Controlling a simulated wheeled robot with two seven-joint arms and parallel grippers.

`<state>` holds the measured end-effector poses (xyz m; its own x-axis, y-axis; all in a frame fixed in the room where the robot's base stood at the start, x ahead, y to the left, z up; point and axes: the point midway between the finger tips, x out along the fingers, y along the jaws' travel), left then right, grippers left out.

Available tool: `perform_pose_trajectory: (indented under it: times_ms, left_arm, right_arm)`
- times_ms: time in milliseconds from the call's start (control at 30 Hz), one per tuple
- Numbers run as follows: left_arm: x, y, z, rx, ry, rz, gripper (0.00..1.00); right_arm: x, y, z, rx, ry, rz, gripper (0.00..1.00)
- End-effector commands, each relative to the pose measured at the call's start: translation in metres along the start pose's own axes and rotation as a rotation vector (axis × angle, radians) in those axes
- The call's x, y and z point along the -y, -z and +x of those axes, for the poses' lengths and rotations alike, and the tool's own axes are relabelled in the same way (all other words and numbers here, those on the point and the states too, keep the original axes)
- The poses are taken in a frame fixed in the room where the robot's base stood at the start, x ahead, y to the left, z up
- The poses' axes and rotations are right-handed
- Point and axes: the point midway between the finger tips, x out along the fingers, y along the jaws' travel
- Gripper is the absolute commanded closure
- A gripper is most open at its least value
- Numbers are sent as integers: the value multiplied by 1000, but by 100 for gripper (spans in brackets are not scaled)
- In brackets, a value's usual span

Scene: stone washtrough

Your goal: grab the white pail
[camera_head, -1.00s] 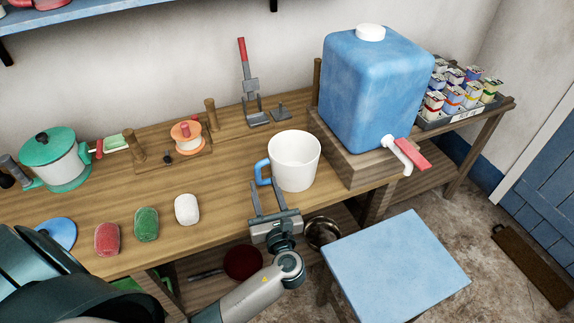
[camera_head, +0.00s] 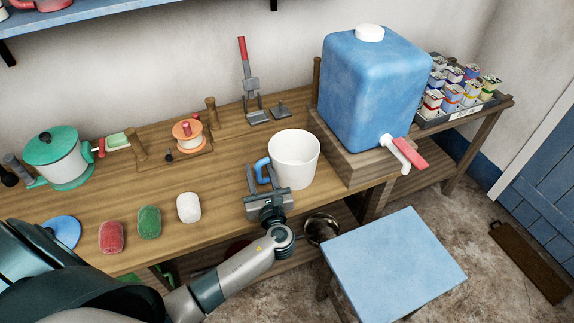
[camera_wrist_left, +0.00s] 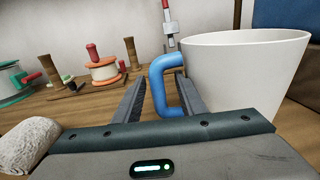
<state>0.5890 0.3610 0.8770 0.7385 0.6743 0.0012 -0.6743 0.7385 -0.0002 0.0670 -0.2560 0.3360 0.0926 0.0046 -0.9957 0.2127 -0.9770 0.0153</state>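The white pail (camera_head: 296,160) stands upright on the wooden bench, left of the blue water tank. Its blue handle (camera_head: 262,170) sticks out on its left side. My left gripper (camera_head: 261,178) is at the handle. In the left wrist view the left gripper (camera_wrist_left: 162,98) is open, with the blue handle (camera_wrist_left: 162,85) between its two fingers; I see a gap on the left side of the handle. The pail's white body (camera_wrist_left: 240,75) is right of the fingers in that view. My right gripper is not in view.
The blue tank (camera_head: 372,90) with a red-handled tap (camera_head: 408,153) stands right of the pail. White, green and red lumps (camera_head: 149,222) lie left of the gripper. A blue-topped stool (camera_head: 395,262) stands in front of the bench.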

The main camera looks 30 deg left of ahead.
Motion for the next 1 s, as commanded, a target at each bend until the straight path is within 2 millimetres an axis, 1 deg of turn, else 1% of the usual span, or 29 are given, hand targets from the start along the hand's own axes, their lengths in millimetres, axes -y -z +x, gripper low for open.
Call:
perform_pose_trajectory:
  times_ms: [33,100,200,300,400,833,867,900,1000]
  left_arm:
    - [-2,-1,7,1,-1,5,63]
    - [-3,1,15,1,-2,4,63]
    - [-3,2,27,0,-1,2,63]
    - [-3,4,35,-2,0,2,63]
    - [-3,4,37,-2,0,1,63]
    - [-3,5,37,-2,0,1,63]
    - [-3,5,37,-2,0,1,70]
    - [-3,5,37,-2,0,1,80]
    - [-3,5,37,-2,0,1,100]
  right_arm:
    - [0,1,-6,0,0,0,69]
    - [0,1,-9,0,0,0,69]
    - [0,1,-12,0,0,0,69]
    - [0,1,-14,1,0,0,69]
    - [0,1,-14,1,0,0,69]
    - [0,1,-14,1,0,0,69]
    - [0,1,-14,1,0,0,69]
    - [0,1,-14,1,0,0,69]
    - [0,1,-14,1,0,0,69]
